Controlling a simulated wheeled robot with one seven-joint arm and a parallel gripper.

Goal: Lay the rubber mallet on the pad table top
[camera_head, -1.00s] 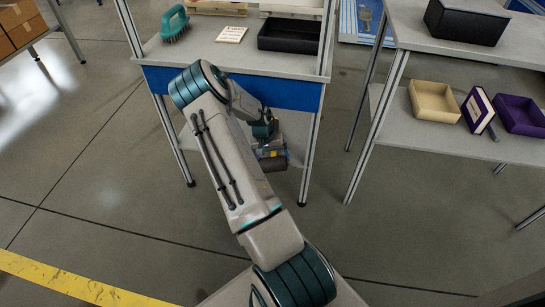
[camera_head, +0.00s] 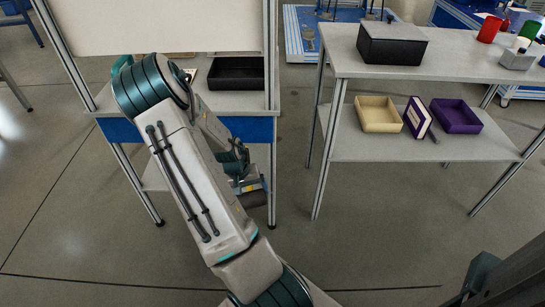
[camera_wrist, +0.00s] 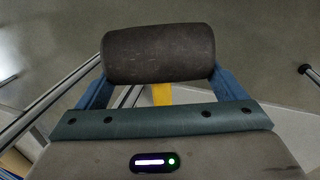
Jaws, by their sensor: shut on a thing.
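My gripper (camera_head: 248,184) is shut on the rubber mallet, whose dark cylindrical head (camera_head: 251,198) hangs in front of the left workbench, below its blue front edge. In the wrist view the mallet head (camera_wrist: 158,53) lies crosswise between my gripper's blue fingers (camera_wrist: 160,85). A short yellow part, perhaps the handle, shows below the head (camera_wrist: 162,94); the rest is hidden. No surface is clearly marked as the pad table. The right table top (camera_head: 350,68) is grey, with a black lidded box (camera_head: 391,44) on it.
The left workbench holds a black tray (camera_head: 236,73). The right table's lower shelf (camera_head: 365,148) bears a cream tray (camera_head: 379,114), a book-like item (camera_head: 417,117) and a purple tray (camera_head: 456,116). Bare floor lies between the two. Red and green cups stand at the far right.

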